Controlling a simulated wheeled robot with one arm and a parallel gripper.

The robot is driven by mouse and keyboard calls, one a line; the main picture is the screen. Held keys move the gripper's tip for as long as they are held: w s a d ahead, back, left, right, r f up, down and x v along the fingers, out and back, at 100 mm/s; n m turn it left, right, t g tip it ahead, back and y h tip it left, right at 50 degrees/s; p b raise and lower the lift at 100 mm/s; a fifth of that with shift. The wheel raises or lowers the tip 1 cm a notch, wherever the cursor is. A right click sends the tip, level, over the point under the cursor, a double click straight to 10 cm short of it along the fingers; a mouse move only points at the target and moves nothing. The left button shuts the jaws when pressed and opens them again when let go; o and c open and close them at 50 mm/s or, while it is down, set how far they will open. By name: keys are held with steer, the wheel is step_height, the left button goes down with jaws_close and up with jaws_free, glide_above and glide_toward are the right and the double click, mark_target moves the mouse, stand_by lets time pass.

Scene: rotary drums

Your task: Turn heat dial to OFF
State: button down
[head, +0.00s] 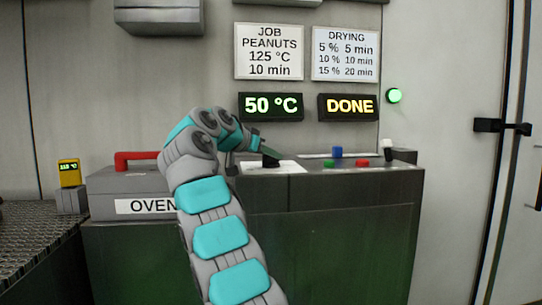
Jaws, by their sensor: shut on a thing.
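The heat dial (270,161) is a small black knob on a white plate (275,168) on top of the dark green machine. My gripper (265,152) is at the dial, reaching in from the left, and is shut on it. My arm comes up from the bottom of the view and bends over to the dial. The dial's markings and its pointer are too small to read. The display above the dial reads 50 °C (270,106).
A display reading DONE (347,107) and a lit green lamp (394,96) are on the wall. Blue (337,152), green (328,163), red (362,163) and white (387,143) controls stand right of the dial. A grey OVEN box (128,190) with a red handle (137,156) is at left.

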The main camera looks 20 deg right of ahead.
steer(key=shift+f+n+t+b, duration=0.15)
steer(key=shift+n+t+b, duration=0.4)
steer(key=shift+b, duration=0.5)
steer(key=shift+t+y+b, duration=0.25)
steer(key=shift+y+b, duration=0.05)
steer(key=shift+y, duration=0.1)
steer(key=n+t+y+b, duration=0.1)
steer(key=n+b, duration=0.1)
steer(key=shift+f+t+b, duration=0.1)
steer(key=shift+t+b, duration=0.3)
steer(key=shift+s+n+t+y+b, duration=0.1)
steer(key=shift+n+t+y+b, duration=0.3)
steer(key=shift+n+t+y, duration=0.45)
steer(key=n+y, duration=0.1)
steer(key=r+n+t+y+p, duration=0.1)
steer(key=shift+n, duration=0.3)
steer(key=shift+n+t+y+p, duration=0.65)
steer(key=shift+n+y+p, duration=0.15)
steer(key=shift+y+p, duration=0.35)
steer(key=shift+f+n+y+p, duration=0.1)
steer(key=shift+n+y+p, duration=0.2)
steer(key=shift+n+p, duration=0.25)
